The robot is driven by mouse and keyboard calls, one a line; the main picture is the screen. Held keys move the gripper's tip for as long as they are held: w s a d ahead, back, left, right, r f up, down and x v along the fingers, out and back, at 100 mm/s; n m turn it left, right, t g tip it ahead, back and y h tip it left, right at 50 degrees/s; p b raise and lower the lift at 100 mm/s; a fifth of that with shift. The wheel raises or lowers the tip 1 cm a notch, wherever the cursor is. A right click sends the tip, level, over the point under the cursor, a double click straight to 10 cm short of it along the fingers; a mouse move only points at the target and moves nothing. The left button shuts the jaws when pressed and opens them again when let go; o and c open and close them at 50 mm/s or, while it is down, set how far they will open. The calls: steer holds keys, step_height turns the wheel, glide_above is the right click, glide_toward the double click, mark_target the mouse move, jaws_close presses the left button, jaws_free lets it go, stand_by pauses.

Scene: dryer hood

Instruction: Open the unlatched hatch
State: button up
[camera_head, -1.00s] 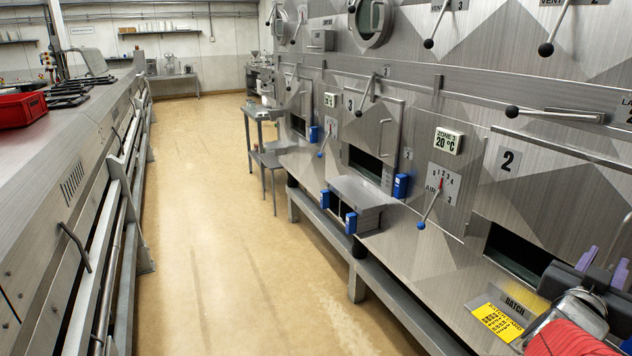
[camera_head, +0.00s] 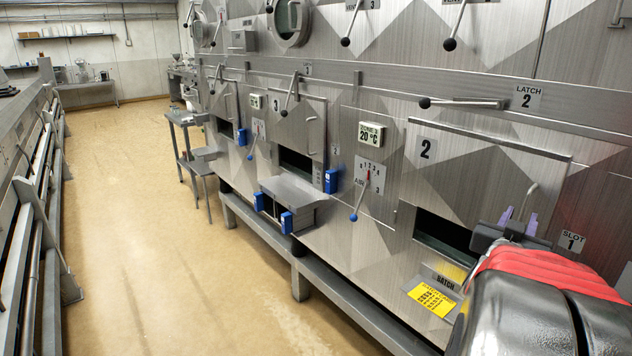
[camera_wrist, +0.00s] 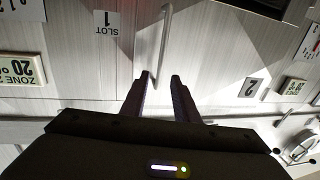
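Hatch 2 (camera_head: 475,180) is a grey metal panel marked "2", with a dark opening (camera_head: 440,232) below it.
A tray-like shelf with blue clips (camera_head: 290,190) juts out below hatch 3. An air lever (camera_head: 360,195) sticks out left of hatch 2. A yellow notice (camera_head: 432,299) lies below the opening. The floor aisle (camera_head: 150,220) is clear to the left.

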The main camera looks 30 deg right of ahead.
mark_target(525, 208)
steer(key=shift+x, duration=3.55)
steer(key=shift+c, duration=0.7)
jaws_close()
steer(key=shift+a, duration=0.2)
